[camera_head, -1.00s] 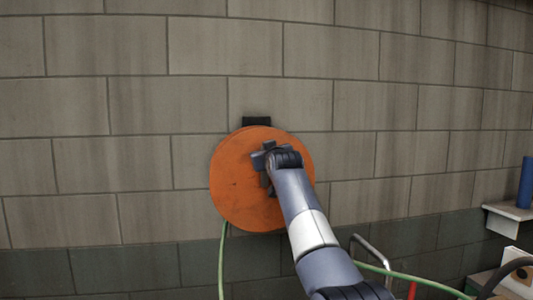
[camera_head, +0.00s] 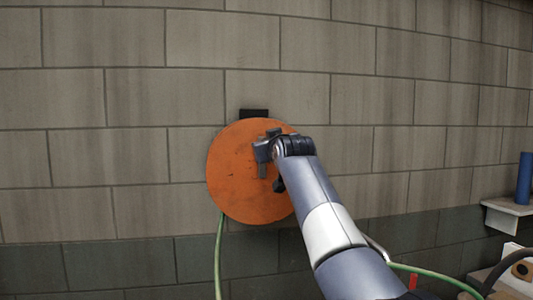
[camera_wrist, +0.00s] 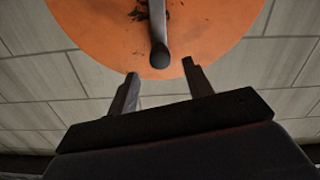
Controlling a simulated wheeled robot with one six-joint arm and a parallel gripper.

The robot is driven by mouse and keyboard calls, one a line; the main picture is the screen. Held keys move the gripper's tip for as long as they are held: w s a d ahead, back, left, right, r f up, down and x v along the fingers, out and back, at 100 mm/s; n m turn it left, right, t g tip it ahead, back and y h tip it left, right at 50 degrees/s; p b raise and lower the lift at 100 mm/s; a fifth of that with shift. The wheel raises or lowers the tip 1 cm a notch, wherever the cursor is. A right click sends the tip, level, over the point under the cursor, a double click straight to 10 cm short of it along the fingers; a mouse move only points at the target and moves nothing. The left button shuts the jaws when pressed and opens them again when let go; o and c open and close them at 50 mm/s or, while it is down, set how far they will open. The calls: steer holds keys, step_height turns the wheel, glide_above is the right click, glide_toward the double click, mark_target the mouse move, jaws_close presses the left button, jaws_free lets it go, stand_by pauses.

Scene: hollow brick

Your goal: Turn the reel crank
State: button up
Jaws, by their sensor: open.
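The orange round reel (camera_head: 236,180) hangs on the block wall, and its lower part fills the top of the wrist view (camera_wrist: 215,25). A dark grey crank handle (camera_wrist: 158,30) stands out from the reel face in the wrist view, with its rounded end between and just beyond my fingertips. My gripper (camera_wrist: 158,75) is open, one finger to each side of the handle's end, with no contact visible. In the head view my gripper (camera_head: 262,160) is in front of the reel's right half, and my arm hides part of the reel.
A black wall bracket (camera_head: 254,113) shows above the reel. A green hose (camera_head: 218,260) hangs below it, and more hose (camera_head: 430,275) runs at lower right. A shelf with a blue cylinder (camera_head: 525,180) is at the far right. The wall to the left is clear.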

steer(key=b+v, duration=0.1)
steer(key=v, duration=0.2)
steer(key=shift+s, duration=0.1)
stand_by(0.3)
steer(key=p+x, duration=0.5)
steer(key=x, duration=0.4)
steer(key=shift+d+r, duration=0.1)
steer(key=shift+r, duration=0.1)
steer(key=shift+w+f+p, duration=0.2)
steer(key=shift+w+p, duration=0.65)
steer(key=shift+w, duration=0.1)
steer(key=shift+s, duration=0.1)
